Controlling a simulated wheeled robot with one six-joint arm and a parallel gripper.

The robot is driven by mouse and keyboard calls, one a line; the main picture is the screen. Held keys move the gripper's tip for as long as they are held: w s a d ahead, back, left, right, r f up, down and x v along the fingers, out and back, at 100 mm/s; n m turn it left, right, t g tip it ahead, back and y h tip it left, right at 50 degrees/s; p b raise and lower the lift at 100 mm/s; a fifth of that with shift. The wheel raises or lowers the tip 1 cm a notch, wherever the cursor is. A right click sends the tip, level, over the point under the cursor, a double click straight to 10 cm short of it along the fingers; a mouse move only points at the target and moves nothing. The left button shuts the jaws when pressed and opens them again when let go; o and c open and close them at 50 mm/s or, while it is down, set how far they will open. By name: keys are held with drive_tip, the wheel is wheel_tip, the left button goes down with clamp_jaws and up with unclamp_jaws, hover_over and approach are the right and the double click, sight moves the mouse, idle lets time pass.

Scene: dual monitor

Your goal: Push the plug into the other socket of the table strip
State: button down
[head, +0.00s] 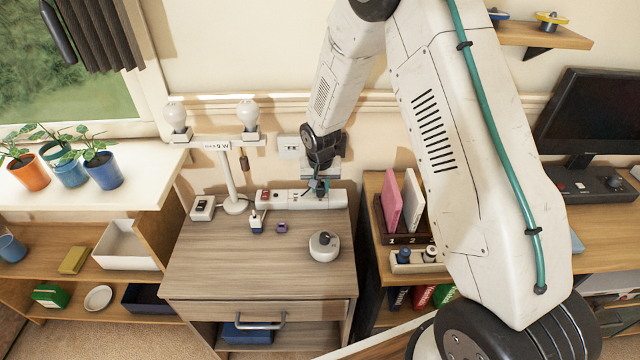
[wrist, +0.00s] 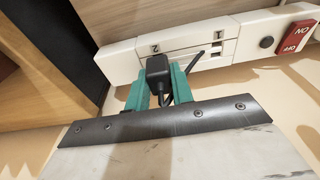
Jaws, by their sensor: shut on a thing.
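The white table strip (head: 283,199) lies along the back of the small wooden table. It fills the upper part of the wrist view (wrist: 125,62), with two sockets numbered 1 and 2 and a red switch (wrist: 295,38). My gripper (wrist: 160,85), with teal fingers, is shut on the black plug (wrist: 157,68). The plug is at the strip beside the number 2, and the number 1 socket (wrist: 217,47) shows slots and looks empty. How deep the plug sits is hidden. In the head view my gripper (head: 321,186) is over the strip's right part.
A white charger (head: 256,221), a purple piece (head: 281,228) and a round white device (head: 324,246) stand in front. A divider box (head: 407,239) stands to the right.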

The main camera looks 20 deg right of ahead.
sight(321, 188)
drive_tip(key=shift+f, duration=0.35)
drive_tip(key=c, duration=1.1)
unclamp_jaws()
drive_tip(key=shift+c, duration=0.2)
drive_tip(key=r, duration=0.5)
drive_tip(key=s+r, duration=0.1)
drive_tip(key=r, duration=0.1)
drive_tip(key=shift+a+r, duration=0.15)
drive_tip(key=shift+r, duration=0.15)
drive_tip(key=shift+s, duration=0.1)
drive_tip(key=s+d+r+n, duration=0.1)
drive_tip(key=s+r, duration=1.2)
drive_tip(key=s, duration=0.5)
drive_tip(key=s+d+r+n, duration=0.2)
drive_tip(key=s+r, duration=1.2)
drive_tip(key=s, duration=0.4)
drive_tip(key=shift+s+d+r+n+y, duration=0.2)
drive_tip(key=shift+s+n+y, duration=0.1)
drive_tip(key=shift+s, duration=0.1)
